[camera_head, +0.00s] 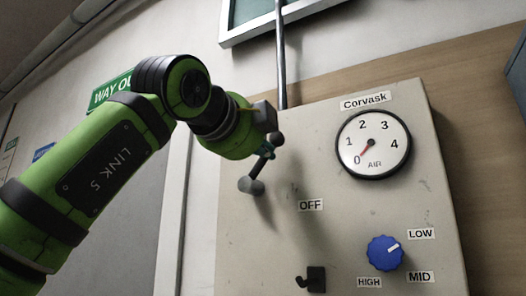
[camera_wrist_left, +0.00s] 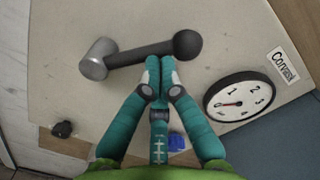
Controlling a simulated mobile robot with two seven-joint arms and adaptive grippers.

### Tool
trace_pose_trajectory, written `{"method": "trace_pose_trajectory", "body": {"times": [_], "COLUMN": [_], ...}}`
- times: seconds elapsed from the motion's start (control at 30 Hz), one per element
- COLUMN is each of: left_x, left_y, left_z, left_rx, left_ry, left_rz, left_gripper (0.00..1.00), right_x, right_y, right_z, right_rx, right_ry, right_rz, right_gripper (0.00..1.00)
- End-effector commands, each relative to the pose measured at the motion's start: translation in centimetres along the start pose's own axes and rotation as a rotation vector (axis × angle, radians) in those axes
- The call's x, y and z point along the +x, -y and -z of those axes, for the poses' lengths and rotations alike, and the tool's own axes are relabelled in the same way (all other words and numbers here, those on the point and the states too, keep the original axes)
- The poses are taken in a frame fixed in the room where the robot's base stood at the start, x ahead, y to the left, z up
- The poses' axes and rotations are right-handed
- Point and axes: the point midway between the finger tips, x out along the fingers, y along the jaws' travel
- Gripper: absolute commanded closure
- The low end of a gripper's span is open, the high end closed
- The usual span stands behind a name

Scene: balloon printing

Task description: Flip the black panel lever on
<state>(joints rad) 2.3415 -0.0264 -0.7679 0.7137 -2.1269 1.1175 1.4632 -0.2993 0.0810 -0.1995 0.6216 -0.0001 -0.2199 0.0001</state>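The black panel lever (camera_head: 264,166) sticks out from the panel on a grey round base, left of the OFF label (camera_head: 311,204), and its ball end points up and right. In the left wrist view the lever's dark rod (camera_wrist_left: 145,53) runs from the metal base to the black ball. My left gripper (camera_head: 268,150) is at the ball end of the lever. In the wrist view its teal fingers (camera_wrist_left: 160,66) have their tips together, right beside the rod near the ball; I cannot tell whether they touch it. Nothing shows between the fingertips. My right gripper is not in view.
The beige panel (camera_head: 235,235) also carries a round AIR gauge (camera_head: 373,144) with its needle near 0, a blue knob (camera_head: 384,253) and a small black hook (camera_head: 314,280). A grey pipe (camera_head: 281,60) rises above the panel. Free space lies below the lever.

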Motion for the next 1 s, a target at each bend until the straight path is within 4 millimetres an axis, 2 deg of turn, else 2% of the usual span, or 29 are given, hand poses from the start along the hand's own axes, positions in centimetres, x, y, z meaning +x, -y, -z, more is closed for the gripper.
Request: {"method": "trace_pose_trajectory", "body": {"times": [0.3,1.0], "left_x": [0.13,0.13], "left_y": [0.34,0.38], "left_z": [-0.37,-0.47], "left_rx": [-0.087,-0.103], "left_ry": [-0.004,-0.004], "left_rz": [-0.002,-0.001], "left_gripper": [1.0,1.0], "right_x": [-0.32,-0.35], "right_y": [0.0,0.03], "right_z": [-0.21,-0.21], "right_rx": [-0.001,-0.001], "right_ry": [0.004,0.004], "right_rz": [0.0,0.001], "right_gripper": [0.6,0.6]}}
